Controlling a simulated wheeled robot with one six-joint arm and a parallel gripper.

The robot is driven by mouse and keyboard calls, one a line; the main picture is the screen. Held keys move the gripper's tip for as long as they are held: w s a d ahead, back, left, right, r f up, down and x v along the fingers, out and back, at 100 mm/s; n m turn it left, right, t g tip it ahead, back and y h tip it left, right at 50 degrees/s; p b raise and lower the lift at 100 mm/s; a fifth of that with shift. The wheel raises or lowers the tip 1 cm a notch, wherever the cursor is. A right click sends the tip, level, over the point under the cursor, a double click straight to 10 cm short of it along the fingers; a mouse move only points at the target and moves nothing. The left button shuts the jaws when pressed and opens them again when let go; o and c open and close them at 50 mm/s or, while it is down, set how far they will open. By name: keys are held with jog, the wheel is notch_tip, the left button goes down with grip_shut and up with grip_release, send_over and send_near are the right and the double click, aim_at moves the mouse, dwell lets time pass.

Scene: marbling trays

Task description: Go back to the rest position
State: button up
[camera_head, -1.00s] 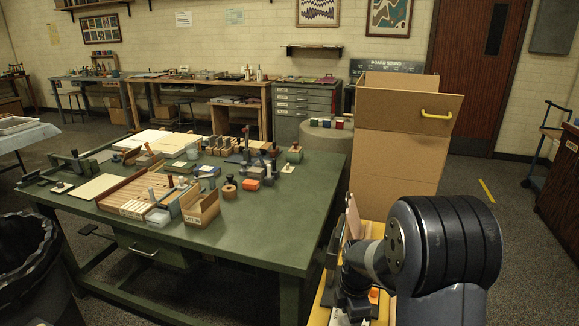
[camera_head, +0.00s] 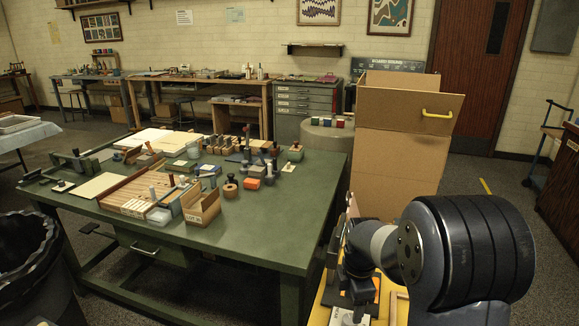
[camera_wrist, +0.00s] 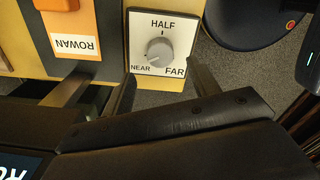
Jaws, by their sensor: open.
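My gripper (camera_wrist: 162,76) is open in the wrist view, with nothing seen between its dark fingers. Beyond them is a white dial plate (camera_wrist: 160,22) with a grey knob (camera_wrist: 159,52), marked NEAR, HALF and FAR. Left of it is an orange block or holder (camera_wrist: 66,22) with a ROWAN label (camera_wrist: 75,45). In the head view my wrist and arm stand over the yellow surface (camera_head: 322,314) at the lower right. The fingertips are hard to make out there.
The green table (camera_head: 255,235) at left carries trays, stampers and a small cardboard box (camera_head: 203,208). A tall cardboard box (camera_head: 400,160) stands behind my arm. A black bin (camera_head: 25,260) is at the lower left. Open floor (camera_head: 490,230) lies to the right.

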aim_at(350, 319)
notch_tip(350, 319, up, 6)
notch_tip(350, 319, down, 11)
jog(key=shift+f, duration=0.35)
jog(key=m, duration=0.6)
jog(key=shift+b, duration=0.3)
jog(key=m, duration=1.2)
jog(key=shift+m, duration=0.3)
jog(key=shift+m+b, duration=0.35)
jog(key=shift+m, duration=2.45)
jog(key=shift+s, duration=0.1)
